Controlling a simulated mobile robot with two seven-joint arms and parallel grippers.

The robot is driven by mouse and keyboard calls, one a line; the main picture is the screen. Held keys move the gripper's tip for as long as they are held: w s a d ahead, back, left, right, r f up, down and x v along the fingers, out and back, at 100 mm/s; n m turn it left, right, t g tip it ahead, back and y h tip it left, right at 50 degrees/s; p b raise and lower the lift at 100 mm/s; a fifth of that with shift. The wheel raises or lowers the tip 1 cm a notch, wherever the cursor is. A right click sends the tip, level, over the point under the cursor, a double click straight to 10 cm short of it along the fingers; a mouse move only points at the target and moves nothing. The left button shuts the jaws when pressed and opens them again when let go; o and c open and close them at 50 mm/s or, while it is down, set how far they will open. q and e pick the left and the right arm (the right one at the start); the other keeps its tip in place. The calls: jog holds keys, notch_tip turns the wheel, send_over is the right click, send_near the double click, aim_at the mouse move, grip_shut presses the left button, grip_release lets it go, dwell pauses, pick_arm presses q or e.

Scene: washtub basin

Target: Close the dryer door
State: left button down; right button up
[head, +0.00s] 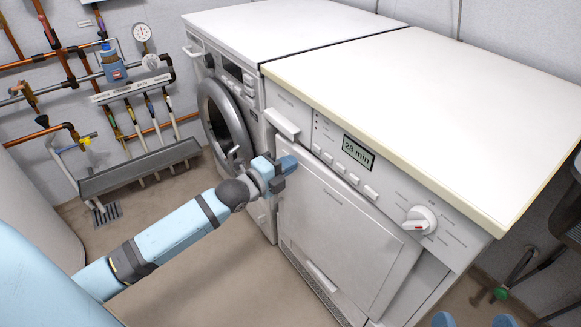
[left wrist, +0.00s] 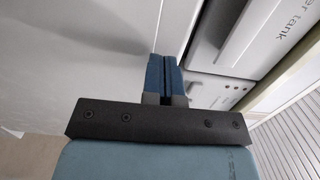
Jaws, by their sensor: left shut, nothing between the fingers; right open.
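The dryer (head: 430,180) is the white machine on the right, with a display that reads 28 min. Its square white dryer door (head: 345,235) stands close to the front; a grey strip shows past its right edge, and I cannot tell whether it is fully flush. My left gripper (head: 288,163) is at the upper left corner of the door, just under the water tank drawer. In the left wrist view its blue fingers (left wrist: 167,75) are together and empty, near white panels; contact is unclear. My right gripper (head: 474,321) shows only as two separated blue tips at the bottom edge.
A washing machine (head: 235,70) with a round door (head: 222,120) stands left of the dryer. Pipes and a grey trough (head: 140,170) line the back wall. A pale rounded tank (head: 35,200) is at the left. The floor before the machines is clear.

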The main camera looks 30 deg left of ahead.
pick_arm(q)
jog(key=shift+w+d, duration=0.1)
jog(key=shift+w, duration=0.25)
pick_arm(e)
jog(key=shift+f, duration=0.2)
